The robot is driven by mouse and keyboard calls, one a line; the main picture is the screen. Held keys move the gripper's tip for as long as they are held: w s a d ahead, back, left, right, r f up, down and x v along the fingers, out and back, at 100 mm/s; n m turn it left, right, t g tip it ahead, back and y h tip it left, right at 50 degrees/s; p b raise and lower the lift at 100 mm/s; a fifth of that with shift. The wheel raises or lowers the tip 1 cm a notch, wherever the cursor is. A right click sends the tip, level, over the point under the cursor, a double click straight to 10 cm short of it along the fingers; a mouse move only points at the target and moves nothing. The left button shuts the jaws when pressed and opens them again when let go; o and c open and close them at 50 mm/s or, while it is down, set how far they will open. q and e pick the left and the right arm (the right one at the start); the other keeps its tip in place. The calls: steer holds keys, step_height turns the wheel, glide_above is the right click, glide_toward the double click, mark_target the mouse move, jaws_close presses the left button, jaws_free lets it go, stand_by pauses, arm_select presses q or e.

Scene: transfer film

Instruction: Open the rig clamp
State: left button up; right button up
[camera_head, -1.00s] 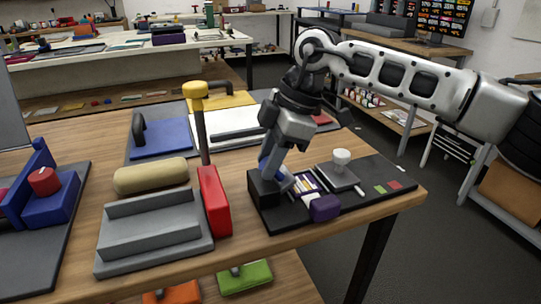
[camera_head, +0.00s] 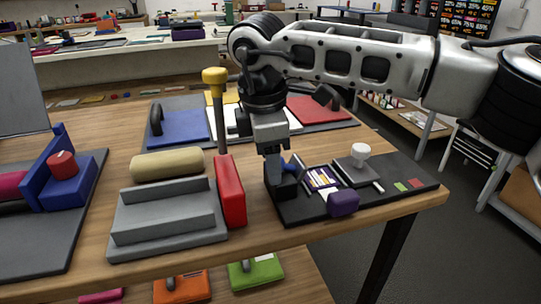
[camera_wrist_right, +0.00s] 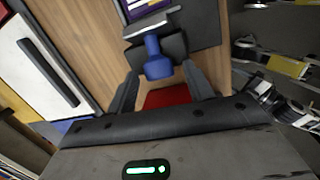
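The black rig board (camera_head: 320,212) lies at the right end of the wooden bench. On its left end stands a dark clamp block (camera_head: 284,186) with a blue handle (camera_head: 290,164), partly hidden by my gripper. My right gripper (camera_head: 272,150) points down just above the block. In the right wrist view, the blue handle (camera_wrist_right: 156,60) lies between its two spread fingers, with gaps showing on both sides. A printed film piece with a purple border (camera_head: 320,178) lies beside the block. My left gripper is out of view.
A purple block (camera_head: 343,203) and a white-knobbed press (camera_head: 360,152) share the board. To the left are a red block (camera_head: 229,190), a yellow-topped post (camera_head: 215,77), a grey stepped fixture (camera_head: 168,222) and a tan roller (camera_head: 167,163). The bench's right edge is close by.

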steer(key=shift+r, duration=0.1)
step_height(320, 180, up, 16)
steer(key=s+a, duration=0.1)
steer(key=s, duration=0.1)
steer(key=shift+f, duration=0.2)
steer(key=shift+s+a, duration=0.1)
